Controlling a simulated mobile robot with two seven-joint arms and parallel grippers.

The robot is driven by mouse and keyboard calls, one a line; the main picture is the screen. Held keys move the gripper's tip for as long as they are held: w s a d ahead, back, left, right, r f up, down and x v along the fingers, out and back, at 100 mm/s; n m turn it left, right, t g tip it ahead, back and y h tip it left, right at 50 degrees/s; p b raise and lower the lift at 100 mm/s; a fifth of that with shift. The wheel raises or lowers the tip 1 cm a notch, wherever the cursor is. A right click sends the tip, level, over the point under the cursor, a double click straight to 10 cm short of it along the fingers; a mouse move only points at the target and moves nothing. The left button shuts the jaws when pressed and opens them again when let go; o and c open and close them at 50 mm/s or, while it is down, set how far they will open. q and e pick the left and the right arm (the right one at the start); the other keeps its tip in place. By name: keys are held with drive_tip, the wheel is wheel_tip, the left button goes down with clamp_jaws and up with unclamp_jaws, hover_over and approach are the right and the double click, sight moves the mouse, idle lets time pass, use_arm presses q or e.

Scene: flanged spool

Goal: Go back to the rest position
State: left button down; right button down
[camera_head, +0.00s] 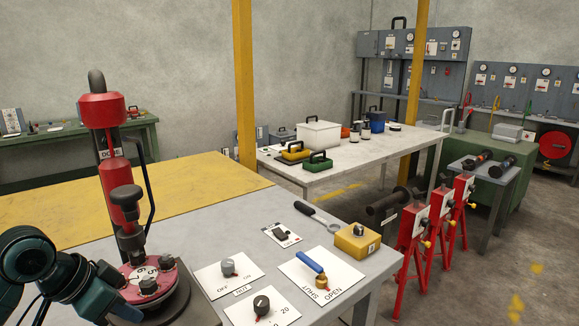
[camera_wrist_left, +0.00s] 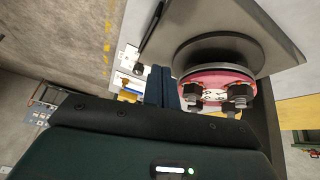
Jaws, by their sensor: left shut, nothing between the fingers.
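My left gripper (camera_head: 108,285) is at the lower left in the head view, close beside the red flange (camera_head: 160,272) at the foot of the flanged spool. In the left wrist view its two blue-grey fingers (camera_wrist_left: 160,86) are together with nothing between them. The red flange (camera_wrist_left: 217,82) with dark knobs shows just right of the fingers, apart from them in that picture. The red upright spool body (camera_head: 102,110) stands on the grey bench. My right gripper is not in view.
The grey bench holds a blue-handled valve (camera_head: 311,262), a yellow box (camera_head: 357,239), dial plates and a magnifier-like tool (camera_head: 317,214). A yellow post (camera_head: 244,80) rises behind. Red stands (camera_head: 412,235) are at the right. The yellow bench top (camera_head: 130,205) is mostly clear.

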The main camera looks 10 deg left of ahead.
use_arm(q)
drive_tip(key=s+d+f+y, duration=0.1)
drive_tip(key=s+d+f, duration=0.15)
drive_tip(key=f, duration=0.25)
drive_tip(key=s+d+f+n+g, duration=0.1)
drive_tip(key=s+d+f, duration=0.15)
drive_tip(key=f, duration=0.25)
drive_tip(key=s+d+f+y, duration=0.1)
drive_tip(key=s+d+f, duration=0.1)
drive_tip(key=d+f, duration=0.25)
drive_tip(key=s+d+f+n, duration=0.2)
drive_tip(key=s+d+f, duration=0.2)
drive_tip(key=s+d, duration=0.3)
drive_tip(key=w+d+f+m+t+h, duration=0.1)
drive_tip(key=w+d+f+t+h, duration=0.1)
drive_tip(key=w+d+f+t, duration=0.3)
drive_tip(key=shift+w+d+f+t, duration=0.35)
drive_tip(key=shift+w+f+t, duration=0.2)
drive_tip(key=shift+f+t, duration=0.3)
drive_tip(key=c, duration=2.2)
unclamp_jaws()
